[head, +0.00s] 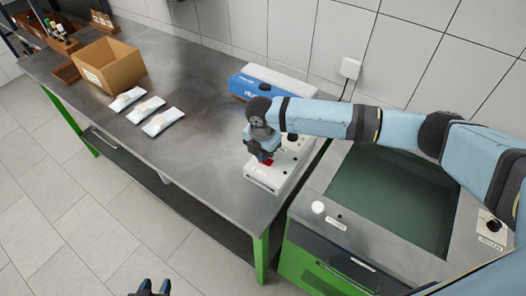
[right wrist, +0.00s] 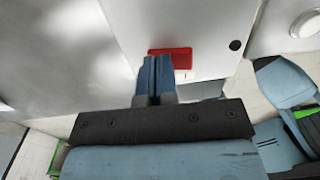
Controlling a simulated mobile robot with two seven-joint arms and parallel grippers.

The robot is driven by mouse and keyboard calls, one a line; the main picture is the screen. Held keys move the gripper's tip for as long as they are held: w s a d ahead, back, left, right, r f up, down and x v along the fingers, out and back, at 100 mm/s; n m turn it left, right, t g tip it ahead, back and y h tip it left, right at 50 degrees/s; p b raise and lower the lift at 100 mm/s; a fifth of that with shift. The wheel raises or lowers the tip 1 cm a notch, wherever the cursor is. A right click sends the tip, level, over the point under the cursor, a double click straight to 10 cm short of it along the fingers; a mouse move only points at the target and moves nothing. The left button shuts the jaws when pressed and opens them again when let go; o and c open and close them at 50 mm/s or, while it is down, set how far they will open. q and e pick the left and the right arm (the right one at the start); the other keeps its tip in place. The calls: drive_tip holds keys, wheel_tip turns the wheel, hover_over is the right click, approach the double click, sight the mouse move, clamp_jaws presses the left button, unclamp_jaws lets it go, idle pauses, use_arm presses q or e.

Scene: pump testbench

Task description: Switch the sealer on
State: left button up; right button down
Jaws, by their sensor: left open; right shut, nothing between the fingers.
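A white housing (head: 262,178) stands near the front right corner of the steel table, with a red switch (head: 266,162) on its top. A blue-and-white machine (head: 262,86) lies behind it. My right arm hides the space between them, so I cannot tell whether they are one sealer. My right gripper (head: 264,156) is shut and empty, pointing down at the red switch. In the right wrist view its fingertips (right wrist: 155,62) overlap the lower left edge of the red switch (right wrist: 172,52); I cannot tell whether they touch. My left gripper (head: 150,288) is open at the bottom edge, away from the table.
Several white pouches (head: 145,110) and a cardboard box (head: 108,65) lie on the left of the steel table (head: 200,90). A green cabinet (head: 310,270) with a dark recessed top and a round white knob (head: 318,207) stands at right. The table middle is clear.

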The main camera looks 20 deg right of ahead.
drive_tip(key=shift+s+d, duration=0.1)
drive_tip(key=shift+s+d+r+p, duration=0.3)
drive_tip(key=shift+s+p, duration=0.05)
drive_tip(key=shift+p, duration=0.5)
drive_tip(key=shift+s+d, duration=0.1)
drive_tip(key=shift+s, duration=0.05)
drive_tip(key=shift+r+p, duration=0.4)
drive_tip(key=shift+p, duration=0.15)
drive_tip(key=r+p, duration=0.3)
drive_tip(key=p, duration=0.1)
drive_tip(key=shift+w+a+r, duration=0.25)
drive_tip(key=shift+r, duration=0.05)
wheel_tip(320, 180, up, 9)
drive_tip(key=w+a+b, duration=0.1)
drive_tip(key=b, duration=0.1)
drive_tip(key=shift+w+a, duration=0.15)
drive_tip(key=shift+w, duration=0.25)
drive_tip(key=shift+r, duration=0.1)
